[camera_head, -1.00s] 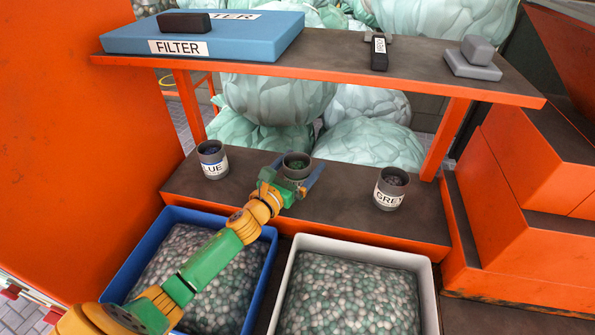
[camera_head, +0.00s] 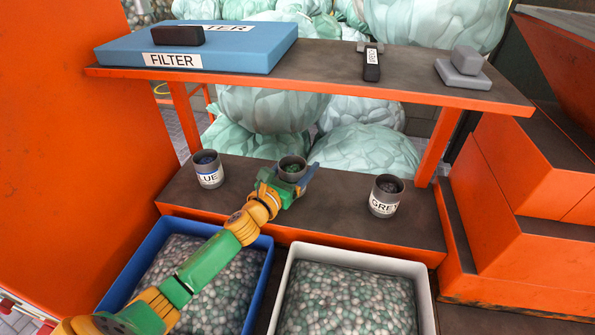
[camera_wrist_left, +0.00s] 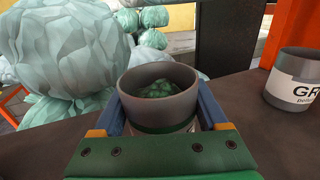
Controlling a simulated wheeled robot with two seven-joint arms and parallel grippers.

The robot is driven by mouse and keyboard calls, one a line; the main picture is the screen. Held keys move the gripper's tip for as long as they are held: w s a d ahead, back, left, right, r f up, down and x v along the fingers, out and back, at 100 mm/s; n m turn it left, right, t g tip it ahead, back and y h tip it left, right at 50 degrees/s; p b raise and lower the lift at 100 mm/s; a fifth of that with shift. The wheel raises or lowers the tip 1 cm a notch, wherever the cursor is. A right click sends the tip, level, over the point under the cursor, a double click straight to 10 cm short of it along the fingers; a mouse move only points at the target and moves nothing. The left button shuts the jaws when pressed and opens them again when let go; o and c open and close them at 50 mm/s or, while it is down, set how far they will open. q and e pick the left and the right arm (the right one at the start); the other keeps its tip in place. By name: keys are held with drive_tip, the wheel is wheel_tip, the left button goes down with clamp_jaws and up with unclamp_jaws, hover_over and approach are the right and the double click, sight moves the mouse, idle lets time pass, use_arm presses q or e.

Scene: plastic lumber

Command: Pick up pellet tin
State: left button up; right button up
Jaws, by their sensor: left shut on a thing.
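Three grey pellet tins stand along the lower orange-edged shelf (camera_head: 340,217). The middle tin (camera_head: 292,168) holds green pellets, and its label is hidden by my gripper. My left gripper (camera_head: 291,182) is shut on this middle tin, a blue finger on each side of it. In the left wrist view the same tin (camera_wrist_left: 160,92) sits upright between the two fingers. I cannot tell whether its base is off the shelf. The tin labelled BLUE (camera_head: 208,169) stands to the left. The tin labelled GREY (camera_head: 385,196) stands to the right. My right gripper is not in view.
An upper shelf (camera_head: 330,75) holds a blue FILTER box (camera_head: 200,48), a small dark labelled tool (camera_head: 371,64) and a grey block (camera_head: 463,70). Below are a blue bin (camera_head: 259,262) and a white bin (camera_head: 350,260) of pellets. Orange steps (camera_head: 520,190) stand at right.

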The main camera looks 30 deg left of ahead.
use_arm(q)
drive_tip(key=s+r+p, duration=0.1)
drive_tip(key=s+r, duration=0.3)
drive_tip(key=r, duration=0.3)
drive_tip(key=shift+s+d+p, duration=0.15)
drive_tip(key=shift+p, duration=0.2)
drive_tip(key=s+r+b, duration=0.1)
drive_tip(key=s+r, duration=0.2)
drive_tip(key=s, duration=0.4)
drive_tip(key=shift+s, duration=0.15)
drive_tip(key=shift+s+d+r+p, duration=0.15)
drive_tip(key=shift+s+r+p, duration=0.75)
drive_tip(key=shift+p, duration=0.25)
drive_tip(key=shift+s+f, duration=0.1)
drive_tip(key=shift+s, duration=0.25)
